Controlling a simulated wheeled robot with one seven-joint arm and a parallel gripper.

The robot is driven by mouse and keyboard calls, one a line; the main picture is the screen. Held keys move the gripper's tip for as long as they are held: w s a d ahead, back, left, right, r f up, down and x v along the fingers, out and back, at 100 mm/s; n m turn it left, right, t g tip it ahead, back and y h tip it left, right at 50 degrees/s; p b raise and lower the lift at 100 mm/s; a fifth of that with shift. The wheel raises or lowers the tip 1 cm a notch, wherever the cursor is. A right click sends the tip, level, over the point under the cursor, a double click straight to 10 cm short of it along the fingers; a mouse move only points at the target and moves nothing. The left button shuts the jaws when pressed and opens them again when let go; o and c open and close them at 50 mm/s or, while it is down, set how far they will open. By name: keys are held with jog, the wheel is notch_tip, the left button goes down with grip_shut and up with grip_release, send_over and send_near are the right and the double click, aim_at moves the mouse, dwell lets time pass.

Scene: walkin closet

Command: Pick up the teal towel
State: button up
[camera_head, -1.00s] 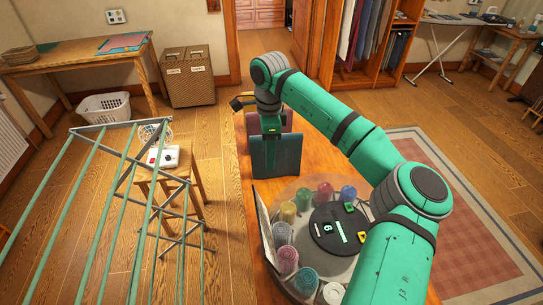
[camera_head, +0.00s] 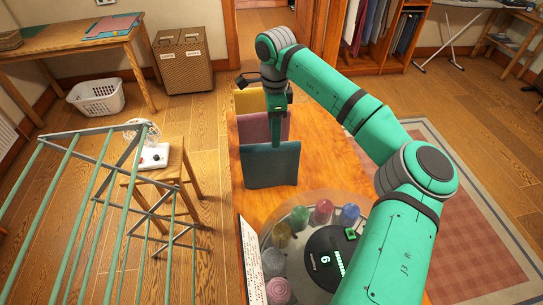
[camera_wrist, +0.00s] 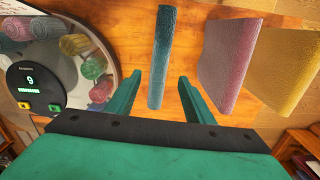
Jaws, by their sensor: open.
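The teal towel (camera_head: 268,168) stands upright as a folded panel on the wooden table, nearest of three towels in a row. In the wrist view the teal towel (camera_wrist: 163,45) is seen edge-on as a narrow strip, lined up between my two fingers. My gripper (camera_wrist: 158,77) is open, with a finger on each side of that strip. In the head view my gripper (camera_head: 276,118) is above the row, and one finger reaches down just behind the teal towel's top edge. I cannot tell whether a finger touches it.
A pink towel (camera_head: 252,127) and a yellow towel (camera_head: 247,100) stand behind the teal one. A round glass tray (camera_head: 290,200) with several rolled cloths and a black dial device (camera_head: 322,262) is in front. A green rack (camera_head: 95,200) and a wooden stool (camera_head: 172,165) stand left.

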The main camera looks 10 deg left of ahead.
aim_at(270, 145)
jog(key=shift+w+f, duration=0.15)
jog(key=shift+f, duration=0.2)
jog(key=f, duration=0.3)
jog(key=s+a+f, duration=0.1)
jog(key=f, duration=0.1)
jog(key=shift+s, duration=0.1)
jog(key=shift+f, duration=2.5)
grip_shut()
